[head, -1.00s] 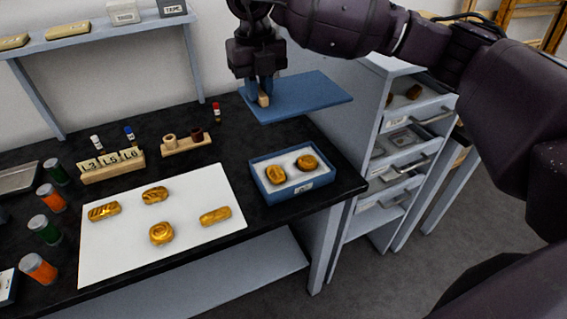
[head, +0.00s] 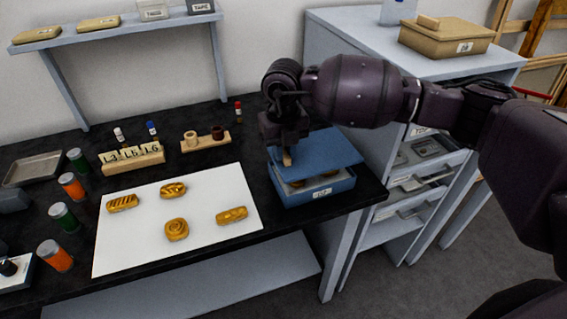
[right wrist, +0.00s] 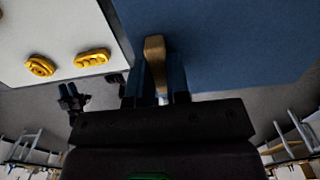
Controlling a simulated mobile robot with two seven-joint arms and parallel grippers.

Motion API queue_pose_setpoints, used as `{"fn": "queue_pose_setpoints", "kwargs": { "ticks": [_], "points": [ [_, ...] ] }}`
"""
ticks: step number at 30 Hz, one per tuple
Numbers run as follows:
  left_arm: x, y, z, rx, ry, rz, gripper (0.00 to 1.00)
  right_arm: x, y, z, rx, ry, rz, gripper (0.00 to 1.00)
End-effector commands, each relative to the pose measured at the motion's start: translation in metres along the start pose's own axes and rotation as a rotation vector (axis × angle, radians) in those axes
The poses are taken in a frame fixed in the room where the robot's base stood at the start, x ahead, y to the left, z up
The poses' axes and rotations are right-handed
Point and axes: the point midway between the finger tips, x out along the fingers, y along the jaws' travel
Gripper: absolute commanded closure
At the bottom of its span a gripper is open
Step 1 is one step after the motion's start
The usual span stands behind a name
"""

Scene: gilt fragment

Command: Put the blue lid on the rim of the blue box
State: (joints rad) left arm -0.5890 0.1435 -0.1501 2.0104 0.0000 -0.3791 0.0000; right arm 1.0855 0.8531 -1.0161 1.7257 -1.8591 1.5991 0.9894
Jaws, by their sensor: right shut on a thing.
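The blue lid (head: 325,150) is a flat blue plate with a wooden knob (head: 287,157). My right gripper (head: 286,150) is shut on the knob. The right wrist view shows the knob (right wrist: 155,62) between the fingers and the lid (right wrist: 225,45) spreading out to the right. The blue box (head: 334,190) stands near the right end of the black bench, with a white label on its front. The lid hangs over the box, and a gap along the front still shows gold pieces inside. The box's back rim is hidden. My left gripper is not seen in the head view.
A white sheet (head: 135,240) with several gold pieces lies left of the box. A wooden holder (head: 205,142) and a red-capped vial (head: 238,112) stand behind. A grey drawer cabinet (head: 355,40) with open drawers is at the right, carrying a tan box (head: 445,38).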

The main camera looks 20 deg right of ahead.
Motion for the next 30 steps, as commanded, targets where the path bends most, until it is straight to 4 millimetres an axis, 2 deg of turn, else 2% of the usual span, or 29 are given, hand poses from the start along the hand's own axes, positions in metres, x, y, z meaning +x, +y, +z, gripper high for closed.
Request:
{"fn": "queue_pose_setpoints", "kwargs": {
  "ticks": [3, 7, 18, 19, 23, 24, 30],
  "points": [
    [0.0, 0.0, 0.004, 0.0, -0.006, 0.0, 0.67, 0.022, 0.0, -0.001, 0.0, 0.006, -0.001, 1.0],
    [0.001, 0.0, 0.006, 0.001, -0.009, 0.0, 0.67, 0.041, 0.0, -0.001, 0.001, 0.005, 0.0, 1.0],
    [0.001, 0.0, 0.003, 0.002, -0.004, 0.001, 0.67, 0.046, 0.0, 0.0, -0.001, 0.002, 0.0, 1.0],
    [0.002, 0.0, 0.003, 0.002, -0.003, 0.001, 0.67, 0.046, 0.0, -0.001, 0.0, 0.002, 0.0, 0.8],
    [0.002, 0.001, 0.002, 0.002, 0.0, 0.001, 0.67, 0.046, 0.0, -0.001, -0.001, 0.002, 0.0, 0.61],
    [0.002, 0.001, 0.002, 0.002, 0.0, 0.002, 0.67, 0.045, 0.0, -0.001, 0.0, 0.002, 0.0, 0.58],
    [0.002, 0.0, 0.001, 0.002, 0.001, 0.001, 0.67, 0.044, 0.0, 0.0, 0.0, 0.002, 0.0, 0.58]
  ]
}}
